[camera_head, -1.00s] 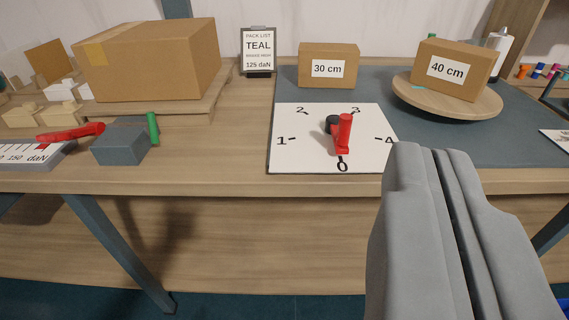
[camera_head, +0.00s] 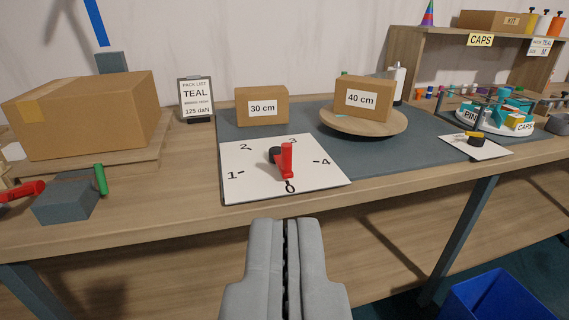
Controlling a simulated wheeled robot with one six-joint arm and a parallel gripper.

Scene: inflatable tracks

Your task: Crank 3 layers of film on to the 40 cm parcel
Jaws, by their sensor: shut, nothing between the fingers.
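The 40 cm parcel (camera_head: 377,98) is a brown box with a white label. It sits on a round wooden turntable (camera_head: 345,124) on the blue-grey mat. The red crank (camera_head: 287,160) stands on a white dial plate (camera_head: 248,186) marked 0 to 4, on its lower side near the 0. A dark knob (camera_head: 275,154) shows just behind it. My gripper (camera_head: 287,224) is shut and empty, below and in front of the dial plate, apart from the crank. No film can be made out on the parcel.
The 30 cm parcel (camera_head: 262,107) stands behind the dial. A pack list sign (camera_head: 197,99) reads TEAL, 125 daN. A large box (camera_head: 85,112) and grey block (camera_head: 66,200) are left. A small yellow-handled dial plate (camera_head: 490,148) and blue bin (camera_head: 497,299) are right.

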